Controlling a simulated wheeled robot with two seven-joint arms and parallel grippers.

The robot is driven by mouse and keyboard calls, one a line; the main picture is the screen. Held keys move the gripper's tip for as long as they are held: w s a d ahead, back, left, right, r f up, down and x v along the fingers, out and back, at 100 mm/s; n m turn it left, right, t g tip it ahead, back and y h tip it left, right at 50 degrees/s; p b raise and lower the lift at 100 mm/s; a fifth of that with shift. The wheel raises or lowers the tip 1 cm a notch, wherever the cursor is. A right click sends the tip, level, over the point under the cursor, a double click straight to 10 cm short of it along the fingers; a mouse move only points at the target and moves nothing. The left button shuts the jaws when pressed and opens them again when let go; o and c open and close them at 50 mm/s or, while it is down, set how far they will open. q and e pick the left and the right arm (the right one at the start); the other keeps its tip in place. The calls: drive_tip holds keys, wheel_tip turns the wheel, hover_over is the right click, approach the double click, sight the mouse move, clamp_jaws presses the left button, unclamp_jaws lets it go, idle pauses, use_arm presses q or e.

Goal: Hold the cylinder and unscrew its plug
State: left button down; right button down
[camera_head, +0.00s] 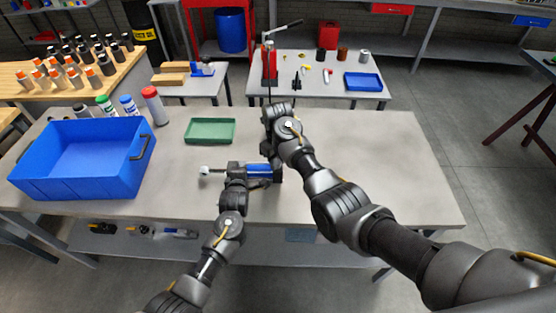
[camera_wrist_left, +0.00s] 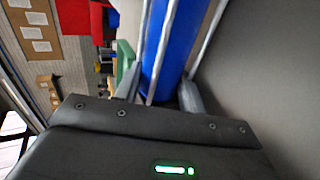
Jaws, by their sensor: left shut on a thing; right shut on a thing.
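The cylinder (camera_head: 259,170) has a blue barrel, metal tie rods, dark end blocks and a silver rod with a pale knob at its left. It lies sideways over the grey table. My left gripper (camera_head: 258,183) comes from the near side and is shut on the barrel. In the left wrist view the blue barrel (camera_wrist_left: 168,50) and its rods stand between the two fingers. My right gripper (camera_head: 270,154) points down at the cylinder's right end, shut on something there. The plug is too small or hidden to make out, so I cannot tell whether it is in those fingers.
A large blue bin (camera_head: 80,190) stands at the table's left. A green tray (camera_head: 210,131) lies behind the cylinder. Several bottles, one red-capped (camera_head: 155,106), stand behind the bin. The grey table (camera_head: 380,150) is clear at the right.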

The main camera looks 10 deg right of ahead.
drive_tip(key=n, duration=0.4)
drive_tip(key=shift+n, duration=0.4)
drive_tip(key=n, duration=0.2)
drive_tip(key=shift+n, duration=0.4)
drive_tip(key=n, duration=1.1)
drive_tip(key=shift+n, duration=0.4)
drive_tip(key=n, duration=0.6)
drive_tip(key=shift+r+n, duration=0.1)
drive_tip(key=shift+n, duration=0.2)
drive_tip(key=n, duration=0.6)
drive_tip(key=shift+n, duration=0.4)
drive_tip(key=n, duration=0.6)
drive_tip(key=shift+n, duration=0.4)
drive_tip(key=n, duration=0.4)
drive_tip(key=shift+w+r, duration=0.1)
drive_tip(key=n, duration=0.3)
drive_tip(key=shift+d+n, duration=0.1)
drive_tip(key=shift+n, duration=0.3)
drive_tip(key=n, duration=0.6)
use_arm(q)
drive_tip(key=shift+s, duration=0.1)
use_arm(e)
drive_tip(key=shift+a+r, duration=0.2)
